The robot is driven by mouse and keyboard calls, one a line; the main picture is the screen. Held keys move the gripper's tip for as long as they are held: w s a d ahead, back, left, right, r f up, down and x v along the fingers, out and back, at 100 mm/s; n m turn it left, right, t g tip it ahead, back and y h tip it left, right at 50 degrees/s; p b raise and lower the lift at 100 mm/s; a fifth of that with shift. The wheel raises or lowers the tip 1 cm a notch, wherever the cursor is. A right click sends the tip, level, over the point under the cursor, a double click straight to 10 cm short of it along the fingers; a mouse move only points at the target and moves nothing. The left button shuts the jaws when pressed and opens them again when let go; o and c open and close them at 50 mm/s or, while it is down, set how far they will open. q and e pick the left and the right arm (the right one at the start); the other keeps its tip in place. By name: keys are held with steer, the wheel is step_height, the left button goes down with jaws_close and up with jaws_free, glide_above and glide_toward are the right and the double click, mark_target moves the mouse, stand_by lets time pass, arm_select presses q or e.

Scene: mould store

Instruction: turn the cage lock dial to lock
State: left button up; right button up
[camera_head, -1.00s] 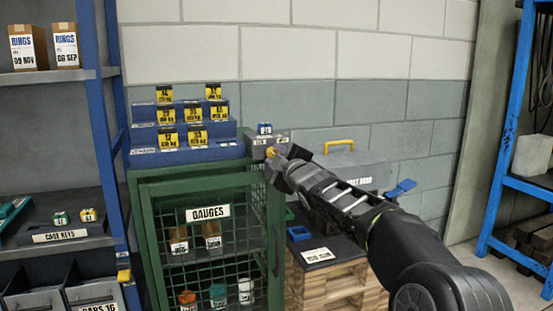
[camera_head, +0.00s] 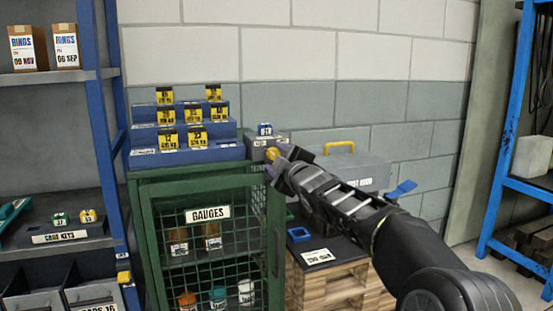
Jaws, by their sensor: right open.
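The green mesh cage (camera_head: 142,215) labelled GAUGES stands in the middle. My left gripper is not in view.
Blue steps (camera_head: 190,155) with several yellow-labelled blocks stand on the cage top. A grey case (camera_head: 352,172) with a yellow handle lies behind my right arm. A wooden crate (camera_head: 325,288) stands right of the cage. Blue shelving flanks both sides.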

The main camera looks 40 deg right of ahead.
steer(key=v, duration=0.7)
stand_by(0.5)
